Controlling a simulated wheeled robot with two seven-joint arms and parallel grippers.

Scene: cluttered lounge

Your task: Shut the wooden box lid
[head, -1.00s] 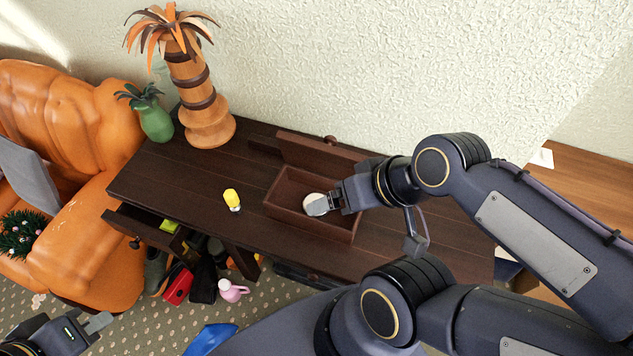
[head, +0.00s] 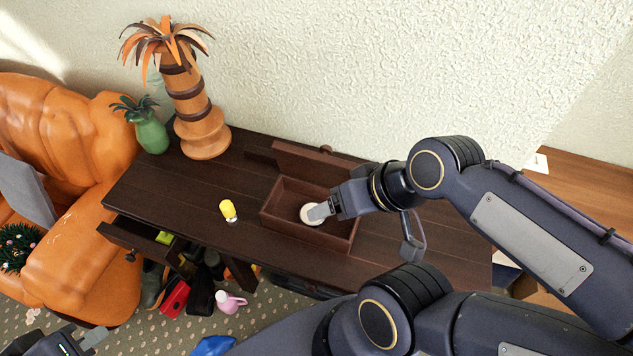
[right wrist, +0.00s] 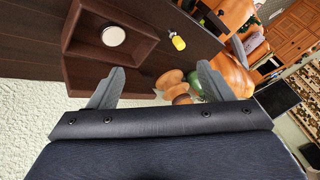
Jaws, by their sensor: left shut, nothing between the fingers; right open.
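The wooden box (head: 285,227) is dark brown and sits open on the dark desk; it also shows in the right wrist view (right wrist: 140,45). Its lid (head: 305,160) stands raised along the back, wall side. A round white-topped item (head: 310,216) lies inside the box, and it shows clear of the fingers in the right wrist view (right wrist: 113,36). My right gripper (head: 320,210) is open and empty, reaching in from the right over the box's right part. In the right wrist view one finger overlaps the lid (right wrist: 85,78). My left gripper (head: 95,338) is shut and empty at the bottom left, partly cut off.
A yellow-topped small item (head: 228,210) stands on the desk (head: 180,180) left of the box. A palm ornament (head: 203,125) and green pineapple vase (head: 151,133) stand at the back left. An open drawer (head: 135,238) juts out at the left. Desk right of the box is partly covered by my arm.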

